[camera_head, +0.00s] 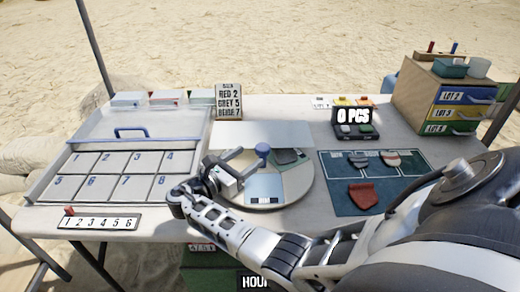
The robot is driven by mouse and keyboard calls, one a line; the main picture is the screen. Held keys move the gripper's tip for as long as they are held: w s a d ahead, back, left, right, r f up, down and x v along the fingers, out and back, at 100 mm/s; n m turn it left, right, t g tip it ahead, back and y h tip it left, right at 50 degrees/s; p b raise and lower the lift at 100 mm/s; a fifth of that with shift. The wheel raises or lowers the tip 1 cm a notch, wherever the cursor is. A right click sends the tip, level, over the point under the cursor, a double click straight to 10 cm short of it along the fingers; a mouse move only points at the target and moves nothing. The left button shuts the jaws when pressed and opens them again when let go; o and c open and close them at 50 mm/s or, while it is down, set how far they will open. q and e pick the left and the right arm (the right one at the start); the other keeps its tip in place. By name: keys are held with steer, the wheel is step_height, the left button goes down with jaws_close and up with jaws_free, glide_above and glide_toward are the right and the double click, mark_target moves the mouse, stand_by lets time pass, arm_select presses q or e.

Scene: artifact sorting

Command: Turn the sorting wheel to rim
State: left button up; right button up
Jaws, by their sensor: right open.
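The sorting wheel (297,186) is a pale round disc in the middle of the table, with sectors of different shades. A blue knob (263,149) stands up near its far side. A grey sherd-like piece (289,156) lies on the disc right of the knob. A pale blue patch (265,188) shows near its front. My right gripper (243,166) is open over the left part of the wheel, its fingers pointing toward the knob, apparently apart from it. My gripper and wrist hide the wheel's left edge. My left gripper is not in view.
Left is a numbered tray (115,175) with a blue handle. Right is a dark teal mat (335,181) with red pieces. A display reading 0 PCS (353,115) and a drawer cabinet (422,100) stand behind.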

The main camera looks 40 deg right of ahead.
steer(key=a, duration=0.7)
steer(key=shift+s+a+b, duration=0.1)
steer(key=shift+s+b, duration=0.15)
steer(key=shift+b, duration=0.05)
